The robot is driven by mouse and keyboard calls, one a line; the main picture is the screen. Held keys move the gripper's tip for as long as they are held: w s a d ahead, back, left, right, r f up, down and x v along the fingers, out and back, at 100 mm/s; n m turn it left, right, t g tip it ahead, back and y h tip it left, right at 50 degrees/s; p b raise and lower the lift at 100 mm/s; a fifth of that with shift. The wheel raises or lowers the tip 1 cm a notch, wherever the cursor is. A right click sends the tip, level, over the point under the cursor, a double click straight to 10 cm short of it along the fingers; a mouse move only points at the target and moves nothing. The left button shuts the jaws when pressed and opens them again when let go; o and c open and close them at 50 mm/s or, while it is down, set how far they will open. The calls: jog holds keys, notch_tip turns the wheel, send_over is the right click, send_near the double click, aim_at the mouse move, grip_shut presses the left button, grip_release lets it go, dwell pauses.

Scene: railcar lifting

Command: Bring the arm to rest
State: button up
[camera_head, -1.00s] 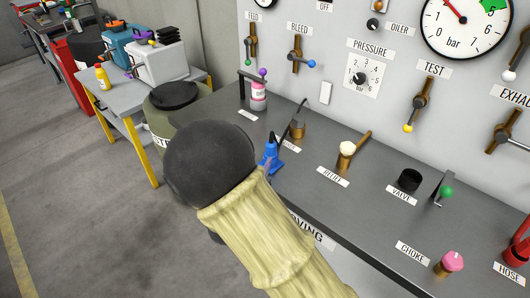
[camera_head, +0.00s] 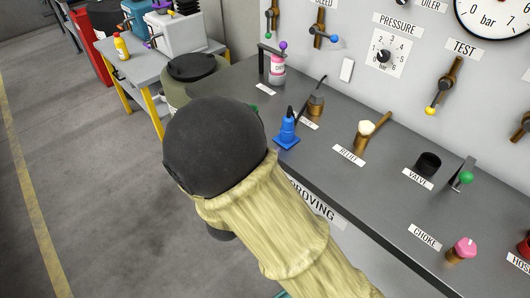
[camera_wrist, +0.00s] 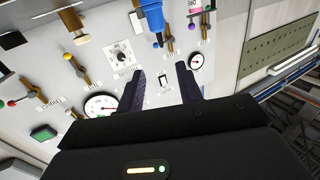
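My gripper shows in the wrist view (camera_wrist: 161,85), its two dark fingers apart with nothing held between them. The wrist view is turned over, with the panel behind the fingertips. In the head view my arm, with a dark rounded joint and a pale yellow sleeve, covers the lower middle; the fingers are hidden there. The arm is in front of the bench edge, close to a blue fixture (camera_head: 287,130) standing on the grey bench (camera_head: 330,130).
The bench carries a brass relief fitting (camera_head: 365,134), a black valve socket (camera_head: 428,163) and a pink choke knob (camera_head: 464,248). Levers and a pressure dial (camera_head: 384,56) are on the wall panel. A green drum (camera_head: 190,82) and a side table (camera_head: 135,65) stand behind. The floor at left is clear.

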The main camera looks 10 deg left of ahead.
dwell(0.3)
jog(key=w+d+g+y+p, duration=0.4)
jog(key=d+g+y, duration=0.1)
jog(key=d+g, duration=0.25)
jog(key=s+d+r+n+g+p, duration=0.3)
jog(key=s+d+g, duration=0.4)
jog(key=s+d, duration=0.7)
jog(key=shift+s+d+r+p, duration=0.15)
jog(key=shift+d+r+p, duration=0.35)
jog(key=shift+r, duration=0.35)
dwell(0.9)
